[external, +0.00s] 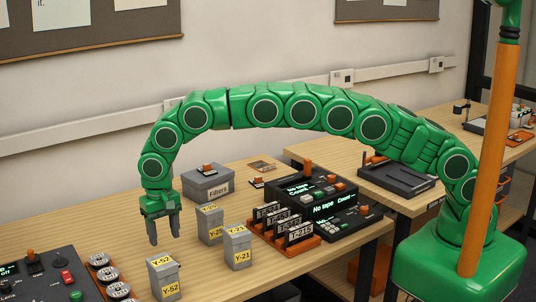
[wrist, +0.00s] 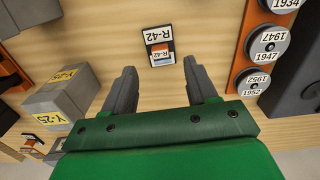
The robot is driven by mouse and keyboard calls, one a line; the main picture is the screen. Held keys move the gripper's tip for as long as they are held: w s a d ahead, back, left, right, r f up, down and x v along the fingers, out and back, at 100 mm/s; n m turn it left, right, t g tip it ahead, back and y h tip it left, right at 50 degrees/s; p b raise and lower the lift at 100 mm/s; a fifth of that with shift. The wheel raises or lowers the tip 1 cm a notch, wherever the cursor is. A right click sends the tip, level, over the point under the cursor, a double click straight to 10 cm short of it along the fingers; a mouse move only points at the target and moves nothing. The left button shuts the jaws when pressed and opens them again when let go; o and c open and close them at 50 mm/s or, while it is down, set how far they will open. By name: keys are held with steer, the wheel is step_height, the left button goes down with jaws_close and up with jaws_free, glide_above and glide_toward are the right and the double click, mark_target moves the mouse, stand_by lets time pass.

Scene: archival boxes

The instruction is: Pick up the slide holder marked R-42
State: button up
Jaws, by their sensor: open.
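The slide holder marked R-42 (wrist: 160,46) lies flat on the wooden table in the wrist view. I cannot make out the slide holder in the external view.
A grey box marked Y-25 (wrist: 66,98) stands left of my fingers in the wrist view, and an orange rack (wrist: 240,55) of labelled reels lies right. In the external view boxes Y-52 (external: 164,278) and Y-21 (external: 237,247) stand nearby. Bare wood surrounds the holder.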

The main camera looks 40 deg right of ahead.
steer(key=shift+s+f, duration=0.1)
steer(key=shift+f, duration=3.5)
steer(key=c, duration=0.7)
steer(key=shift+r, duration=0.2)
steer(key=shift+r, duration=1.6)
steer(key=shift+s+d+r, duration=0.45)
steer(key=shift+d+r, duration=0.2)
steer(key=shift+r, duration=0.15)
steer(key=shift+s+d+r, duration=1.25)
steer(key=shift+d+r, duration=0.1)
steer(key=shift+d, duration=0.3)
steer(key=shift+s+d+r, duration=1.25)
steer(key=shift+d+r, duration=0.05)
steer(key=shift+d, duration=0.35)
steer(key=shift+s+d+r, duration=1.25)
steer(key=shift+d+r, duration=0.1)
steer(key=shift+d, duration=0.3)
